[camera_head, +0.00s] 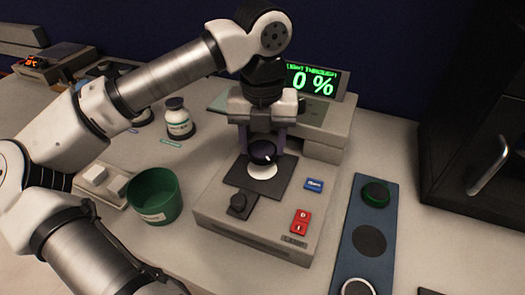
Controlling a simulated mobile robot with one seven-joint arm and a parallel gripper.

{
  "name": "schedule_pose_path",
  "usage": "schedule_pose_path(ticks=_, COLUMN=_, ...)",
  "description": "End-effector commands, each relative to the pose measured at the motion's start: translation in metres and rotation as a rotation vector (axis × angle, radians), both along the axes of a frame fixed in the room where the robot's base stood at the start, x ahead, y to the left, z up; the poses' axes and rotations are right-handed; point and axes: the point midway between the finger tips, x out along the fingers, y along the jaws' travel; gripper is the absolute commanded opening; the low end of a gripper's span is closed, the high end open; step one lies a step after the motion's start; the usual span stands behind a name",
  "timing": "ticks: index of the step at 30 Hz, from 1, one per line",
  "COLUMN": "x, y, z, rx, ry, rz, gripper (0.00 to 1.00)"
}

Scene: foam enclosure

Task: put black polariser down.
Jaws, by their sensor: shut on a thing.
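My gripper (263,150) points down over the grey instrument in the middle of the head view. It is shut on the black polariser (262,153), a small dark round piece between the fingertips. The polariser is at or just above a white disc (262,172) on the instrument's black square plate (241,178); I cannot tell whether it touches. The fingers and wrist hide part of the instrument behind. The instrument's display (313,82) reads 0 % in green.
A blue strip (346,240) at right holds a green-rimmed black disc (376,193), a dark round spot and a white-rimmed disc (357,288). A green cup (154,195) and a white bottle (180,120) stand left. A black cabinet (480,150) stands at far right.

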Motion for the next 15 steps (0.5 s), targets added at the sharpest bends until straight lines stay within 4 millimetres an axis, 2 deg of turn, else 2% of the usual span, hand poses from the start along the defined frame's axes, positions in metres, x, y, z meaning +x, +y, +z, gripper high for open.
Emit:
schedule_pose_path(ticks=6, x=-0.001, y=0.000, z=-0.031, rx=-0.002, ry=0.002, rz=-0.002, gripper=0.27)
schedule_pose_path(ticks=15, x=0.000, y=0.000, z=-0.035, rx=0.000, ry=0.001, rz=0.000, gripper=0.27)
